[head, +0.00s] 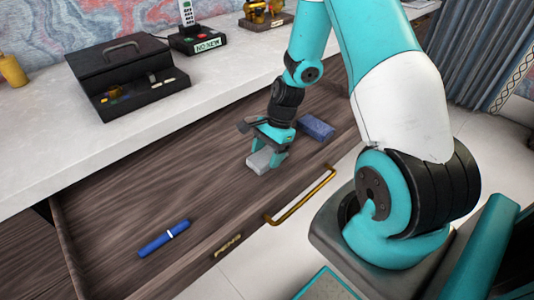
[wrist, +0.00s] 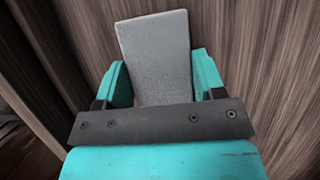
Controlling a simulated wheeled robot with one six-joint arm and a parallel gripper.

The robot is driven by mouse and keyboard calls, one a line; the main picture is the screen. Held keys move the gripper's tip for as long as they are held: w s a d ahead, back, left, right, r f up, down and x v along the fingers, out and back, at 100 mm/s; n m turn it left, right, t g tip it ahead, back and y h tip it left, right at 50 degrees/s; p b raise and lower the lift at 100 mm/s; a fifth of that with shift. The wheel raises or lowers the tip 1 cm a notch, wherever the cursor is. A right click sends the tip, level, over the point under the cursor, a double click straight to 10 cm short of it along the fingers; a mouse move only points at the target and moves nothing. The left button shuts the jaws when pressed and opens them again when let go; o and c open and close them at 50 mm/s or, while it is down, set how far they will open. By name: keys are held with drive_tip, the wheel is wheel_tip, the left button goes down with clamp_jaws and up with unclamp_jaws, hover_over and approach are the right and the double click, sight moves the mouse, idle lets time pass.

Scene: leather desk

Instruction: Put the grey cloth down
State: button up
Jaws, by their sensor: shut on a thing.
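The grey cloth (head: 259,161) looks like a small folded grey block. It is between the fingers of my gripper (head: 268,160), which is shut on it, low in the open wooden drawer (head: 190,180). In the wrist view the cloth (wrist: 157,55) sticks out beyond the teal fingers of my gripper (wrist: 160,85). I cannot tell whether the cloth touches the drawer floor.
A dark blue box-like thing (head: 317,128) lies in the drawer just right of my gripper. A blue pen (head: 164,239) lies near the drawer's front left. The drawer has a brass handle (head: 300,197). A black box (head: 125,75) and a phone (head: 190,30) stand on the white desktop (head: 45,130).

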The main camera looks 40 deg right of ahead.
drive_tip(key=shift+f, duration=0.1)
drive_tip(key=o, duration=1)
drive_tip(key=shift+o, duration=0.2)
drive_tip(key=p+v, duration=0.2)
drive_tip(key=v, duration=1)
drive_tip(key=s+a+r+n, duration=0.2)
drive_tip(key=a+r+n, duration=0.8)
drive_tip(key=a, duration=0.4)
drive_tip(key=s+a+r+n, duration=0.4)
drive_tip(key=s+a+n, duration=0.1)
drive_tip(key=s+n, duration=0.2)
drive_tip(key=s+a+r+n, duration=0.4)
drive_tip(key=s+a+n, duration=0.2)
drive_tip(key=s+n, duration=0.1)
drive_tip(key=shift+s+a+n, duration=0.25)
drive_tip(key=shift+n, duration=0.15)
